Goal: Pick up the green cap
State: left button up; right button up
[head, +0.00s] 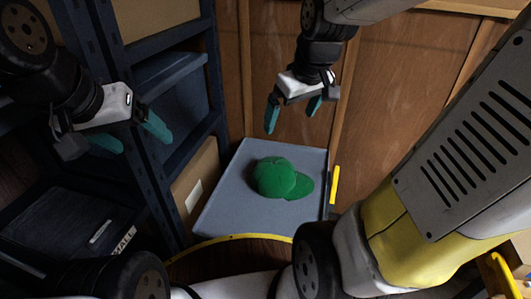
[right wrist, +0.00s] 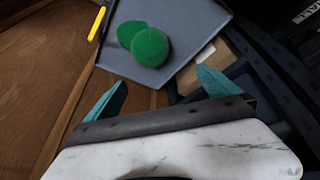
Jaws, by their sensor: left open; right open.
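The green cap (head: 276,177) lies on a grey-blue tray or tabletop (head: 228,215) in the middle of the head view, its brim toward the lower right. It also shows in the right wrist view (right wrist: 150,47), beyond the fingertips. My right gripper (head: 292,116) is open and empty, above and behind the cap, apart from it. Its two teal fingers also show in the right wrist view (right wrist: 160,85). My left gripper (head: 132,138) is open and empty at the left, in front of the dark shelving, well away from the cap.
Dark blue shelving (head: 160,120) with bins stands on the left. A cardboard box (head: 195,185) sits left of the tray. A wooden panel wall (head: 400,90) rises behind. A yellow strip (head: 334,185) is at the tray's right edge. The tray around the cap is clear.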

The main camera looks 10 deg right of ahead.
jog(key=w+d+f+n+g, duration=0.2)
jog(key=w+d+f+n, duration=0.25)
jog(key=w+f, duration=0.55)
jog(key=n+g+h, duration=0.1)
jog(key=n+g, duration=0.1)
jog(key=n, duration=0.3)
send_over(297, 182)
jog(key=f, duration=1.8)
jog(key=shift+s+a, duration=0.15)
jog(key=shift+a, duration=0.1)
jog(key=f, duration=0.8)
jog(key=shift+w+d+f, duration=0.1)
jog(key=shift+w+d, duration=0.1)
jog(key=shift+d, duration=0.1)
jog(key=c, duration=1.4)
jog(key=shift+c, duration=0.2)
